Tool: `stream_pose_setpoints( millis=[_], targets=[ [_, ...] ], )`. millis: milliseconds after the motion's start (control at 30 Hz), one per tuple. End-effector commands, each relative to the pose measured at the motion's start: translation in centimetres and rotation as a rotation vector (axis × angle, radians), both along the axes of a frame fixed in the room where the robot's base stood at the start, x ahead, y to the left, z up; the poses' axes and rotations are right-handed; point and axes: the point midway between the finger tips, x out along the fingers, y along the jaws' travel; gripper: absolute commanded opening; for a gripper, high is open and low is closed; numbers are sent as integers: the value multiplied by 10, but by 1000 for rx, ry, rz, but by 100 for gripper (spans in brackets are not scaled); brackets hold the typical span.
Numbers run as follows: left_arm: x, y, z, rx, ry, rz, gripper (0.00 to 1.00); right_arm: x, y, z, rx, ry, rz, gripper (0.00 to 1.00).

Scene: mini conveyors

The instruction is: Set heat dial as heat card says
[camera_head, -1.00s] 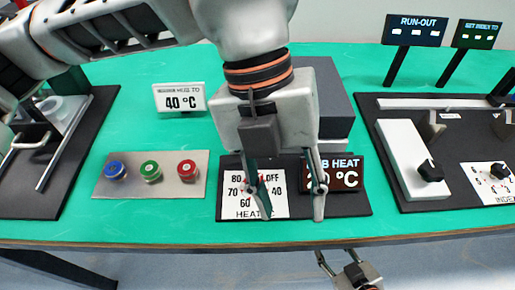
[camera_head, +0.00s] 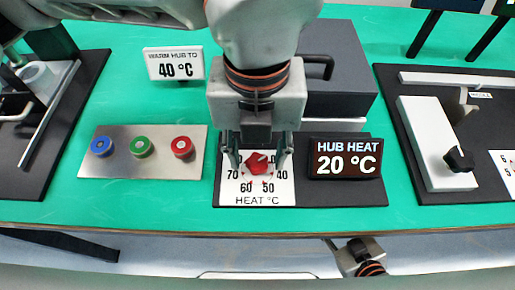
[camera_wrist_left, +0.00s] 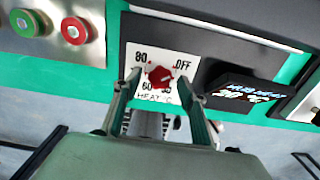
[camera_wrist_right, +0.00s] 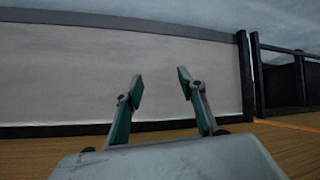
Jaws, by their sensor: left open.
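The heat card (camera_head: 174,64) reads "WARM HUB TO 40 °C" and stands upright behind the button plate. The red heat dial (camera_head: 258,166) sits on a white plate (camera_head: 232,196) marked 40, 50, 60, 70, 80 and OFF. In the head view its light pointer mark seems to face up and right, toward the OFF side. My left gripper (camera_head: 257,153) is open over the dial, one finger on each side; it also straddles the dial in the left wrist view (camera_wrist_left: 164,82). Contact cannot be told. My right gripper (camera_wrist_right: 160,86) is open and empty, away from the dial.
The hub heat display (camera_head: 346,158) reads 20 °C, right of the dial. A dark box (camera_head: 340,75) with a handle stands behind. A metal plate (camera_head: 120,165) with blue, green and red buttons lies left. A white block with a black knob (camera_head: 458,160) is at right.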

Motion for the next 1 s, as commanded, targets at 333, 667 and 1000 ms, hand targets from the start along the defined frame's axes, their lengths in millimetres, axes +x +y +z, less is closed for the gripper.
stream_pose_setpoints(
  millis=[333,667,1000],
  targets=[
    [0,0,-3,-1,-2,-1,39,4,0,5,2,-12,0,40],
    [0,0,-3,0,-1,-2,3,-1,-1,0,0,0,-1,40],
    [0,0,0,2,-5,-108,3,1,-3,5,-4,-6,-3,40]
  ],
)
